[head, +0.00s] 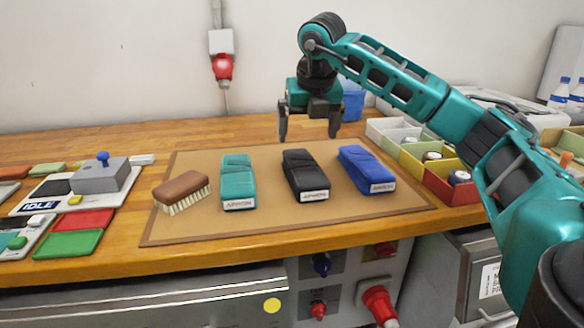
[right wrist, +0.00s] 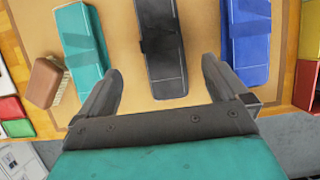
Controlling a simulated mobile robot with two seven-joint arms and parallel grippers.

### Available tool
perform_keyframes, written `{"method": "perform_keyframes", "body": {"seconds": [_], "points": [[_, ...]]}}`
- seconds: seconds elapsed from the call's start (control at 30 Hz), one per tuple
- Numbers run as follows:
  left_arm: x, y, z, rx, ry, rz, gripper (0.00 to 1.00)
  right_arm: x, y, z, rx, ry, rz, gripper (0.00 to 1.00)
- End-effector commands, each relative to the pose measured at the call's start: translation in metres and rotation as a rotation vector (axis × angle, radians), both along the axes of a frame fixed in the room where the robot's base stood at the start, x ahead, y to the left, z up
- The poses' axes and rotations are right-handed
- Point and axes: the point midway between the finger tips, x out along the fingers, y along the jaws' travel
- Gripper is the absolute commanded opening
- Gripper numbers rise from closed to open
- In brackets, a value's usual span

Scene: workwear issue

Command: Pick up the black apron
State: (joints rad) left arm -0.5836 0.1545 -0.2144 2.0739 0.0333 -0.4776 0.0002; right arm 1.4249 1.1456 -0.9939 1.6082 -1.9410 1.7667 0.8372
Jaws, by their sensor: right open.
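The black apron (head: 305,174) is a folded bundle with a white label on its front end. It lies on a brown mat (head: 270,226) on the wooden bench, between a teal apron (head: 237,182) and a blue apron (head: 366,168). My right gripper (head: 309,136) is open and empty, above and apart from the black apron. In the right wrist view the black apron (right wrist: 162,55) lies beyond and between the two open fingers (right wrist: 160,85), with nothing held. My left gripper is not in view.
A brown brush (head: 183,190) lies on the mat left of the teal apron. A grey device (head: 101,177) and coloured trays stand at the left. Bins (head: 440,176) with small items line the right, under my right arm. The mat's front strip is clear.

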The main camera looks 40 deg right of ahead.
Motion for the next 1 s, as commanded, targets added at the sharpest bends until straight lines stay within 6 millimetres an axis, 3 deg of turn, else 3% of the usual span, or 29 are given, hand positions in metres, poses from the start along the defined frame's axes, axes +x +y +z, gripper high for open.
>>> {"method": "perform_keyframes", "body": {"seconds": [0.3, 0.57, 0.8, 1.0], "points": [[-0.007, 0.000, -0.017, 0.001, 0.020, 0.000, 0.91, 0.019, -0.010, -0.054, 0.001, 0.004, 0.001, 1.00], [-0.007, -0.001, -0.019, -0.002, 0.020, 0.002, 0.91, 0.028, -0.015, -0.072, 0.001, 0.002, 0.001, 1.00], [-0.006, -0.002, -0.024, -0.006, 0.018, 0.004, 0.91, 0.044, -0.023, -0.102, 0.001, 0.001, 0.002, 1.00], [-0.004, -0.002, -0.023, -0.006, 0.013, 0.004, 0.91, 0.047, -0.025, -0.109, 0.001, -0.001, 0.003, 1.00]]}}
